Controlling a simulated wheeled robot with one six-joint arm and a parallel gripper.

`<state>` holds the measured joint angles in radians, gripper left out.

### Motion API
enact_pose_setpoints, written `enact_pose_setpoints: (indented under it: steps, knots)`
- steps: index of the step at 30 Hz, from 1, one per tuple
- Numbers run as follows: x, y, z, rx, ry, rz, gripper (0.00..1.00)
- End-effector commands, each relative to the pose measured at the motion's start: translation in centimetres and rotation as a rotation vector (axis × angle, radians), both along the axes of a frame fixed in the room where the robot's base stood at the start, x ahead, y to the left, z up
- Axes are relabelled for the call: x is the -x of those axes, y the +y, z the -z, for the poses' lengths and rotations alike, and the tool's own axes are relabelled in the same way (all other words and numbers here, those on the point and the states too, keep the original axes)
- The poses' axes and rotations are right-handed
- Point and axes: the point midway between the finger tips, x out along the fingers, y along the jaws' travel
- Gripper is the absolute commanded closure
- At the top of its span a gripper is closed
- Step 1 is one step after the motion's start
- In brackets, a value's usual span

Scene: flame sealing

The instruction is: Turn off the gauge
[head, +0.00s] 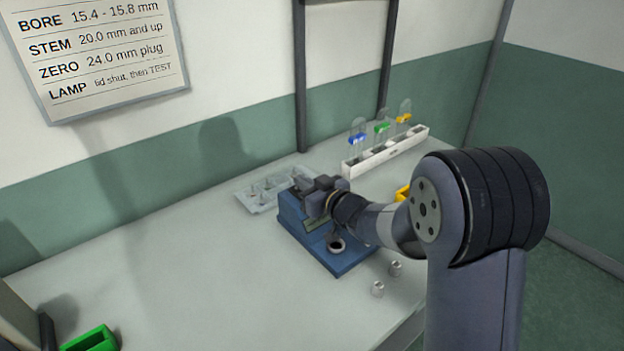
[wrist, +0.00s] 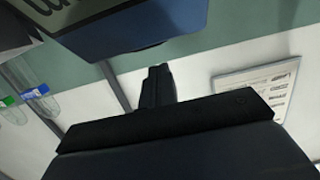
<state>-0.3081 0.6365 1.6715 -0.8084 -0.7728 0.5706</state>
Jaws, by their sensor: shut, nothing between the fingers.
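The gauge (head: 352,263) is a blue box-like device on the grey bench in the head view, with a round dark-centred ring on its low front part. A greenish panel shows on its raised part, partly covered by my arm. My gripper (head: 318,197) is at the top of the gauge's raised back part; I cannot tell if it touches. In the wrist view my gripper (wrist: 157,84) is shut and empty, and the blue gauge body (wrist: 130,28) fills the top, close to the fingertips. Its switch or button cannot be made out.
A clear tray (head: 257,201) lies behind the gauge. A white rack (head: 360,169) holds tubes with blue, green and yellow caps. Two small metal cylinders (head: 377,289) stand before the gauge. A green bin (head: 92,341) is at lower left. A sign (head: 105,55) hangs above.

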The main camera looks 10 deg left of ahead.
Motion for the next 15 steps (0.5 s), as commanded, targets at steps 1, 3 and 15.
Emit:
enact_pose_setpoints:
  steps: [1,3,15]
  knots:
    - [0.0,0.1,0.6,-0.001,0.001,0.000,1.00]
    - [-0.1,0.1,1.1,-0.001,0.001,-0.001,1.00]
    - [-0.1,0.1,1.6,-0.001,-0.002,0.000,1.00]
